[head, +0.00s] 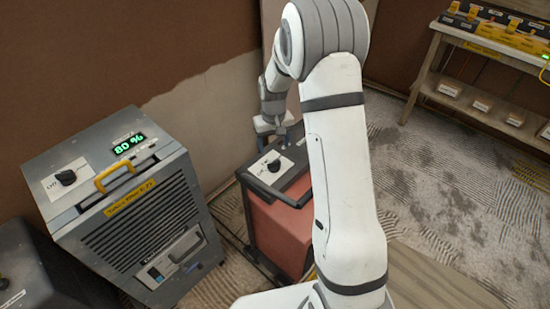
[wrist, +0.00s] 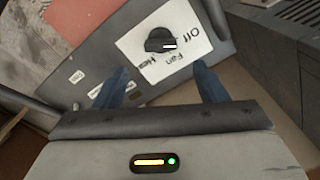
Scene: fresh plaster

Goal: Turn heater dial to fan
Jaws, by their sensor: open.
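The heater (head: 280,232) is a red box with a dark grey top, partly hidden behind my arm in the head view. Its black dial (wrist: 160,40) sits on a white label plate with the words Off, Fan and Heat. In the wrist view the dial's white mark points right, toward Off. The dial also shows in the head view (head: 273,165). My gripper (wrist: 161,68) is open and empty, its two blue fingers apart on either side below the dial in the picture. No contact with the dial shows. In the head view my gripper (head: 273,130) is just behind the dial plate.
A grey dehumidifier (head: 135,215) with a yellow handle, its own Off dial (head: 66,177) and an 80 % display stands left of the heater. The wall is close behind the heater.

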